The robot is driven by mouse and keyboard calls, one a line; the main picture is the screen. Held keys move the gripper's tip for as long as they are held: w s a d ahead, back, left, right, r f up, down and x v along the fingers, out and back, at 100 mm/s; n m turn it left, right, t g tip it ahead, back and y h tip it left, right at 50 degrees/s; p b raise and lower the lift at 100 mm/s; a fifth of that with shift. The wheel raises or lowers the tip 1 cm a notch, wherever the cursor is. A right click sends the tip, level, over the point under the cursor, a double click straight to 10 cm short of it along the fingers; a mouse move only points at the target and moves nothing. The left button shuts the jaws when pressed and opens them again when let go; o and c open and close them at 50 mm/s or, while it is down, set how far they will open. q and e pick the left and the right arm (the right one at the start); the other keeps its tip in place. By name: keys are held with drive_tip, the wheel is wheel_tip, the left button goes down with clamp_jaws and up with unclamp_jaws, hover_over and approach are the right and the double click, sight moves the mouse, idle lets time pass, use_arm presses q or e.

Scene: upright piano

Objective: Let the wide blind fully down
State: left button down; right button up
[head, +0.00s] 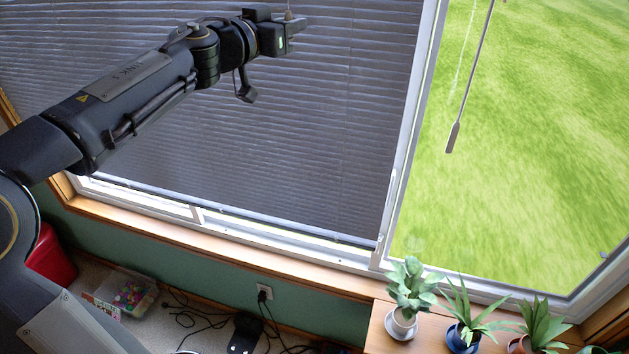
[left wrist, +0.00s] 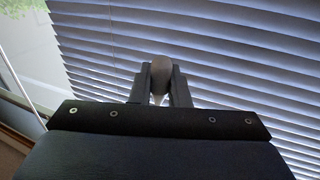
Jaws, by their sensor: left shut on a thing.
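The wide grey slatted blind (head: 300,150) covers most of the left window. Its bottom rail (head: 270,225) hangs close above the sill, with a thin bright strip of window below it. My left gripper (head: 294,28) is in front of the blind's upper part. A thin cord (head: 289,9) runs up from the gripper in the head view. The top of the blind is out of view. My right gripper is not in view.
A hanging pull (head: 453,138) is in front of the uncovered right window. Potted plants (head: 410,290) stand on a wooden surface at the lower right. A clear bin (head: 126,293), a red container (head: 50,257) and black cables (head: 200,318) are on the floor below the sill.

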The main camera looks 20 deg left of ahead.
use_arm(q)
drive_tip(key=shift+r, duration=0.6)
wheel_tip(320, 180, up, 9)
drive_tip(key=shift+f, duration=0.1)
idle(0.3)
wheel_tip(320, 180, up, 9)
idle(0.5)
